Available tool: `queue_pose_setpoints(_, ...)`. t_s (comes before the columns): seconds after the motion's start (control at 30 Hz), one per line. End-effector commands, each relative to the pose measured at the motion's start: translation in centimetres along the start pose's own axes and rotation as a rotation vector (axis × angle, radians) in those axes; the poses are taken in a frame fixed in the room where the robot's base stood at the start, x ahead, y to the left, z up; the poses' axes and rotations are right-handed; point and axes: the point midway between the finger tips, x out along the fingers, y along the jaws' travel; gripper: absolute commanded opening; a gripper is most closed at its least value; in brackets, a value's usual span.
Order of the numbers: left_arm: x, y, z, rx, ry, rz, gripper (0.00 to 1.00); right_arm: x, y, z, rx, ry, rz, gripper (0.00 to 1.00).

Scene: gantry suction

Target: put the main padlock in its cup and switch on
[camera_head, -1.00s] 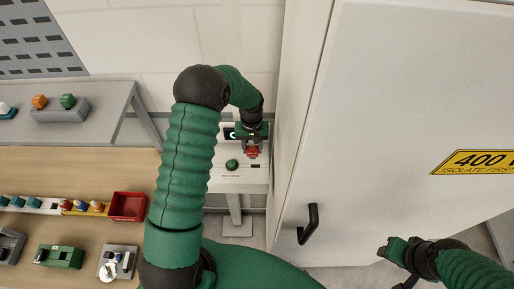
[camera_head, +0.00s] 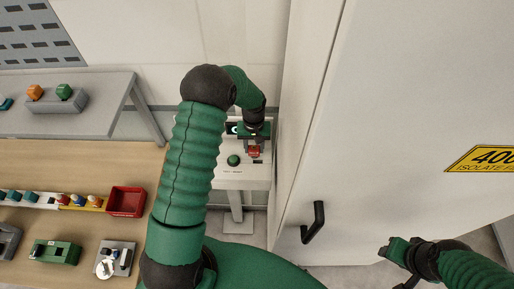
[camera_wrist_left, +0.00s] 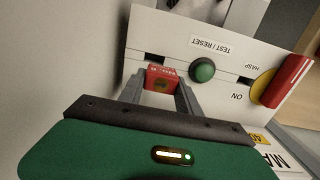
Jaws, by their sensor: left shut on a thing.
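My left gripper (camera_head: 254,143) is at the white panel between the bench and the tall cabinet. In the left wrist view its grey fingers are shut on the red padlock (camera_wrist_left: 162,77), a small red block with white marks. The padlock sits close to the panel face (camera_wrist_left: 215,27), by a dark slot; whether it touches is unclear. The switch, a red handle on a yellow disc (camera_wrist_left: 283,83), is at the right, beside the printed "ON" and "HASP". My right gripper (camera_head: 392,247) is in front of the cabinet; its jaws are too small to read. I cannot tell which holder is the padlock's cup.
A green TEST/RESET button (camera_wrist_left: 203,70) lies between padlock and switch. A red bin (camera_head: 126,201) and a row of coloured pieces (camera_head: 75,200) are on the wooden bench at left. The cabinet (camera_head: 400,100) with its black handle (camera_head: 314,223) fills the right.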

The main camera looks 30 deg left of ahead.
Motion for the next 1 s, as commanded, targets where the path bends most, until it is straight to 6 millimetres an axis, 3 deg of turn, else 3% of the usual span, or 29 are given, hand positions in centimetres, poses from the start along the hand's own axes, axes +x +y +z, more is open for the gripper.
queue_pose_setpoints(0.43,-0.1,-0.4,-0.2,0.001,0.001,0.000,0.00,0.0,0.0,0.0,0.001,0.000,0.000,0.42)
queue_pose_setpoints(0.77,1.2,-0.6,-0.3,0.000,-0.001,0.001,0.00,0.9,0.0,0.2,0.000,0.000,0.000,0.42)
queue_pose_setpoints(1.0,0.4,0.0,0.0,0.002,0.001,0.000,0.00,0.3,0.0,0.1,0.000,0.000,0.000,0.42)
